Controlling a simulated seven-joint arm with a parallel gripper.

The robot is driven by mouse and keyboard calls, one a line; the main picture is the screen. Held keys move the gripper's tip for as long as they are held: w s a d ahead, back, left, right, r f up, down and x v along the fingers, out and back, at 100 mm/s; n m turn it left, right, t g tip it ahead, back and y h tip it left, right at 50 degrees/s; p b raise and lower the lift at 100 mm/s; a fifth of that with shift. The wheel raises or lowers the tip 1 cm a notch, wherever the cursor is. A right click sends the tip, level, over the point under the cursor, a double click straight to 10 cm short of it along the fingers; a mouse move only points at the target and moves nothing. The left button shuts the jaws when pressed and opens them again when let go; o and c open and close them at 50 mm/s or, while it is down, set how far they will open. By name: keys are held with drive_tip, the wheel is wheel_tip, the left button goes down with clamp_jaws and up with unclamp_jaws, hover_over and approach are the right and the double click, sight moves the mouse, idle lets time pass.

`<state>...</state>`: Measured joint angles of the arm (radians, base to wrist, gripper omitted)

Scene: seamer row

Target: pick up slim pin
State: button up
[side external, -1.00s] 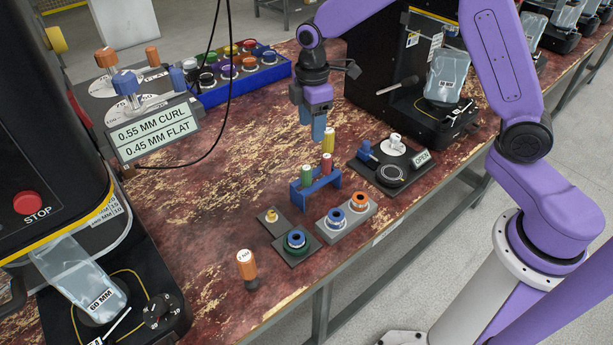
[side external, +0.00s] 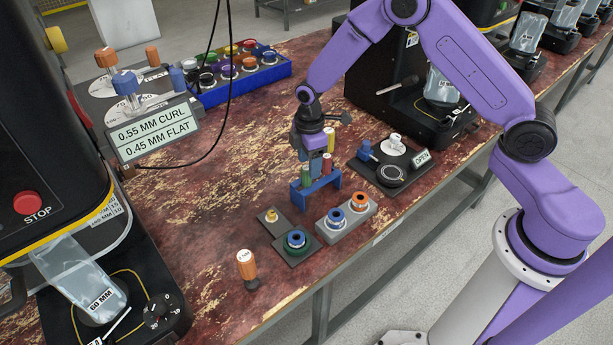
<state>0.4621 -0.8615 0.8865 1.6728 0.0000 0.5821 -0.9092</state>
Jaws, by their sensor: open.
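A small blue rack (side external: 318,190) stands on the table with a green pin (side external: 306,176) and a red pin (side external: 327,165) upright in it. A yellow pin (side external: 331,142) shows just above the red one; I cannot tell whether it stands behind it. Which of these is the slim pin I cannot tell. My gripper (side external: 306,157) points down over the rack's left part, close above the green pin, with nothing seen in it. The gap between its fingers is hard to see from this side.
In front of the rack are a dark block with a blue-green ring (side external: 295,240) and a grey block (side external: 334,228) with ringed cups. A black fixture (side external: 372,176) is on the right. Bare table lies left of the rack.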

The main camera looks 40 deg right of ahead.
sight(306, 181)
drive_tip(key=shift+w+a+f, duration=0.1)
drive_tip(key=shift+w+f, duration=0.05)
drive_tip(key=shift+f, duration=1.2)
drive_tip(key=shift+w+a+f, duration=0.1)
drive_tip(key=shift+f, duration=1.2)
drive_tip(key=c, duration=1.1)
